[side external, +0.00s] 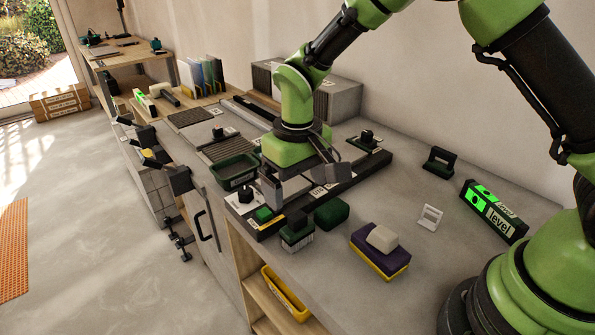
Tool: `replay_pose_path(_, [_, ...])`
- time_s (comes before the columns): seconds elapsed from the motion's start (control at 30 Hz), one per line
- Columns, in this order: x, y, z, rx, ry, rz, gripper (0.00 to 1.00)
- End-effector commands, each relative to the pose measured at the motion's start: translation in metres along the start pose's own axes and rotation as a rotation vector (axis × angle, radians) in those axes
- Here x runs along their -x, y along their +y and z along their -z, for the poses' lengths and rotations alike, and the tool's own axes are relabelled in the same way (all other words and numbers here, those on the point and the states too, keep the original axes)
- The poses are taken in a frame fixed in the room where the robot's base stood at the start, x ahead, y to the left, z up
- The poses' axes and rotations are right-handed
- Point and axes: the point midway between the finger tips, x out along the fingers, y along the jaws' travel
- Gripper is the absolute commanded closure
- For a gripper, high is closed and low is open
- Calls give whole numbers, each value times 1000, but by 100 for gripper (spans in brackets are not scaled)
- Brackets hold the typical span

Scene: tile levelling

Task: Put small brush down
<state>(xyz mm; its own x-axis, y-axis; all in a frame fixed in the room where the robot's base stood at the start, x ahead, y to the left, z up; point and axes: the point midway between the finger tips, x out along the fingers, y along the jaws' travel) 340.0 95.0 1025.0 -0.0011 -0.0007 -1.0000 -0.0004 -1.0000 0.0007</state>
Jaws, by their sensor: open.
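My gripper (306,184) is open above the front part of the worktop, its two fingers spread apart and pointing down. No object shows between them. A small block with a dark green and black top and a pale, bristle-like lower part (298,234) stands at the worktop's front edge, below and in front of the gripper. It looks like the small brush, and it is apart from the fingers. Part of the dark tray behind is hidden by the gripper.
Close by are a dark green block (331,213), a purple and yellow sponge (380,256) with a beige block (383,238) on it, and a green bin (237,170). A green level (493,211) lies at right.

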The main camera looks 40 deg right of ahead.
Motion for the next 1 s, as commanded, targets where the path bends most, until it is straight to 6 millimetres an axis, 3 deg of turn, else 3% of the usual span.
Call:
replay_pose_path(0.13, [18, 0, 1, 1, 4, 1, 9])
replay_pose_path(0.43, [30, 2, -1, -6, 12, 6, 9])
replay_pose_path(0.57, [63, 10, -10, -43, 65, 37, 9])
replay_pose_path(0.8, [149, 40, -63, -158, 243, 132, 9])
replay_pose_path(1.0, [188, 58, -126, -250, 401, 207, 9])
